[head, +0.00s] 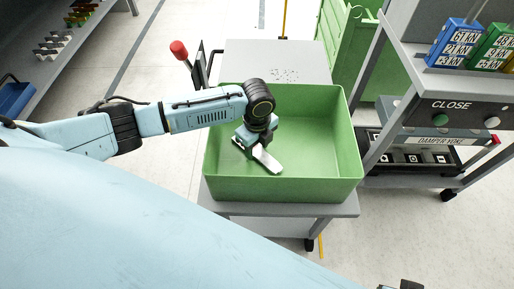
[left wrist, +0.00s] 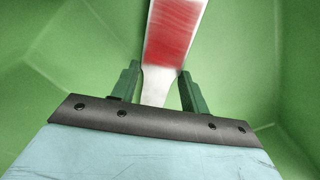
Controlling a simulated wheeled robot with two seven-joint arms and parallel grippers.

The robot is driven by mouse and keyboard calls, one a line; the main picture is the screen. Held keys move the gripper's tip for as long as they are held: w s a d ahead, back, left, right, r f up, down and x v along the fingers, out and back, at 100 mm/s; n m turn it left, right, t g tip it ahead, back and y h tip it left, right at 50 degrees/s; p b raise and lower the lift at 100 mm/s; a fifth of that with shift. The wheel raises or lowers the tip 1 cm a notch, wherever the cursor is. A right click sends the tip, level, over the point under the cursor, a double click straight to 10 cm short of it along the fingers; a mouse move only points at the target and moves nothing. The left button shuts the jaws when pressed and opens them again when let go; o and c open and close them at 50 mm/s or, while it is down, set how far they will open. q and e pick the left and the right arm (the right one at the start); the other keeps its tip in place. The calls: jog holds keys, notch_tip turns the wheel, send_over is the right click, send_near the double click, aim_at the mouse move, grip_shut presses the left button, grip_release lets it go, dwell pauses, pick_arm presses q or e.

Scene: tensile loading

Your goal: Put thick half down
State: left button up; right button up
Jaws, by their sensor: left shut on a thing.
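My left gripper (head: 251,147) is low inside the walls of the green bin (head: 284,190), toward its left side. It is shut on the thick half (head: 267,161), a flat pale metal piece with a wide end. In the left wrist view the thick half (left wrist: 172,35) shows a red face on its wide part, and its narrow neck lies between the dark green fingers (left wrist: 160,88). The bin floor lies behind it; I cannot tell whether the piece touches it. My right gripper is not in view.
The bin stands on a grey cart (head: 275,57); its floor on the right is clear. A red-knobbed lever (head: 179,49) rises behind left. At right is a rack with a CLOSE panel (head: 450,112) and blue (head: 455,45) and green numbered blocks. A shelf with small parts is at upper left.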

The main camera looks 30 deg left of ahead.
aim_at(257, 151)
pick_arm(q)
jog(key=shift+f, duration=0.15)
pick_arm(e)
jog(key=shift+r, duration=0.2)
pick_arm(q)
jog(key=shift+f, duration=0.1)
jog(key=o, duration=1.1)
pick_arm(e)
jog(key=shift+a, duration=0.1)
pick_arm(q)
jog(key=shift+r, duration=0.25)
jog(key=shift+r+p, duration=2.35)
jog(key=shift+r, duration=3.55)
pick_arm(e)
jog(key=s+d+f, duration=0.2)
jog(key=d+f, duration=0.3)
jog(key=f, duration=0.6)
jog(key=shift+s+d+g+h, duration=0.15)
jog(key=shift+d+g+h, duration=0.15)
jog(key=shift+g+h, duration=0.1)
